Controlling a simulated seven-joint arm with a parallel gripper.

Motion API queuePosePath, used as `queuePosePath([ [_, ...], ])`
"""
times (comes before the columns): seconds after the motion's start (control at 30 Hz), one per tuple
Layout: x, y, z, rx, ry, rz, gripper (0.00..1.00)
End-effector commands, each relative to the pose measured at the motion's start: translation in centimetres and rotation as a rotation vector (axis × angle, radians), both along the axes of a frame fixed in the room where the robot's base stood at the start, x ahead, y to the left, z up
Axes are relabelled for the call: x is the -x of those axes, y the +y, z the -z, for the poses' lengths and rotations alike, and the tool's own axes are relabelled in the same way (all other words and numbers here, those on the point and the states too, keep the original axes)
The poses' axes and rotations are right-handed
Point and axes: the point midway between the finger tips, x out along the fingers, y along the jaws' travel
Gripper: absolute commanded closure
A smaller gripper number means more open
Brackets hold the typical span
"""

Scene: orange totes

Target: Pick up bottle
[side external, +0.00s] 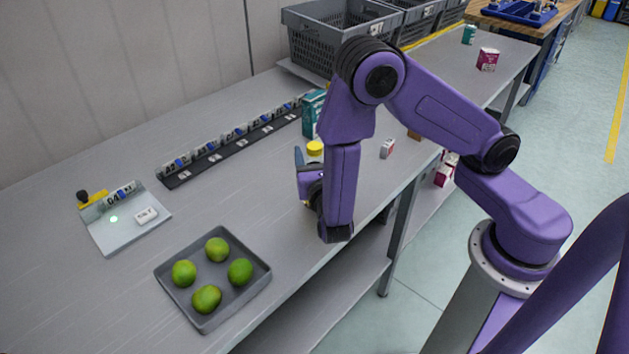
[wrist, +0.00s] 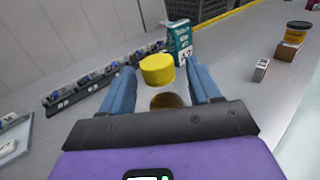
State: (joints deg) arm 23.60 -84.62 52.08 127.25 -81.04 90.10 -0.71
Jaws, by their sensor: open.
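A bottle with a yellow cap (side external: 314,148) stands on the grey bench, and most of its body is hidden behind my arm in the side view. In the wrist view the yellow cap (wrist: 157,72) shows between my blue fingers, with a dark brown part of the body (wrist: 166,101) below it. My gripper (wrist: 160,66) is open, one finger on each side of the bottle, with a gap visible at the cap. In the side view my gripper (side external: 304,160) is low over the bench, partly hidden by my arm.
A teal box (side external: 313,113) stands close behind the bottle. A small white box (side external: 387,149) and a brown block (side external: 413,135) are to the right. A black rail (side external: 230,145), a scale (side external: 125,220) and a grey tray (side external: 213,322) with several limes are left and front.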

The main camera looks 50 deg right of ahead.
Motion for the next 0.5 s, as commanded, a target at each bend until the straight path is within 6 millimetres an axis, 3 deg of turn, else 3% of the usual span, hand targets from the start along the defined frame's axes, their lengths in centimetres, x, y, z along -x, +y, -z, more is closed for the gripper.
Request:
queuePosePath([
  [0.33,-0.75,-0.56,-0.02,-0.001,-0.001,-0.001,0.38],
  [0.37,-0.75,-0.56,-0.02,-0.001,-0.001,-0.001,0.44],
  [0.5,-0.73,-0.54,-0.02,-0.001,-0.001,-0.001,0.90],
])
